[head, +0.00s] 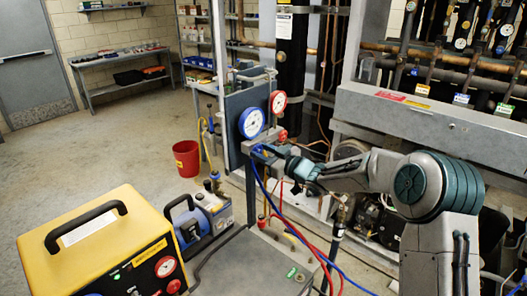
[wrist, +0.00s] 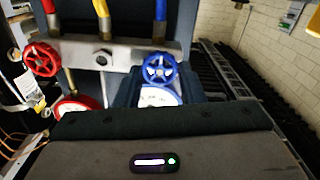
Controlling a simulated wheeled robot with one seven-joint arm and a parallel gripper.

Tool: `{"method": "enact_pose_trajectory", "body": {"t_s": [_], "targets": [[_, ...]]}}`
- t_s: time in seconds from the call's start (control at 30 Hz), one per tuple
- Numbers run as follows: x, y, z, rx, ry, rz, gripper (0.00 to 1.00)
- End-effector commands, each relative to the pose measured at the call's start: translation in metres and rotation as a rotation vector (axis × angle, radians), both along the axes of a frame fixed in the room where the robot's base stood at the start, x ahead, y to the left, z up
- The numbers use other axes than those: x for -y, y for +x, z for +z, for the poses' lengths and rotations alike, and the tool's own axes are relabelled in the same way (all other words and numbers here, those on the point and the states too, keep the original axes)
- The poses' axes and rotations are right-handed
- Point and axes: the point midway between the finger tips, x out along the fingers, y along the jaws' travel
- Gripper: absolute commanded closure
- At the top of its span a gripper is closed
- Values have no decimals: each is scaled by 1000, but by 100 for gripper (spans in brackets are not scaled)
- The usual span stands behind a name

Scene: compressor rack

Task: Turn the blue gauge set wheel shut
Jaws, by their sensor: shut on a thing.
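The blue wheel (wrist: 158,68) sits on the grey manifold block (wrist: 105,54) in the wrist view, below the blue hose. My gripper (head: 264,151) is at the manifold in the head view, just below the blue-rimmed gauge (head: 252,123). It is shut on the blue wheel, whose face shows in the wrist view while the fingers are mostly hidden. The blue-rimmed gauge also shows in the wrist view (wrist: 158,97), partly covered. The red wheel (wrist: 41,59) is on the other side of the block, clear of my gripper.
A red-rimmed gauge (head: 278,102) is beside the blue one. Red, yellow and blue hoses hang from the manifold. A yellow machine (head: 100,245), a vacuum pump (head: 205,215) and a red bucket (head: 187,158) stand left. Pipes and a grey housing (head: 430,118) are at right.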

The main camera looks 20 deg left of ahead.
Motion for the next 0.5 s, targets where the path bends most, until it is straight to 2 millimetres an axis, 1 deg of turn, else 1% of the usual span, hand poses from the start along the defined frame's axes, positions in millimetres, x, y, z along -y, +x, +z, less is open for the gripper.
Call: {"method": "enact_pose_trajectory", "body": {"t_s": [0.33,0.37,0.4,0.43,0.5], "targets": [[1,1,-2,-6,0,-2,87],[1,1,-2,-6,0,-2,62],[1,1,-2,-6,0,-2,51],[1,1,-2,-6,0,-2,43],[1,1,-2,-5,-1,-1,43]]}}
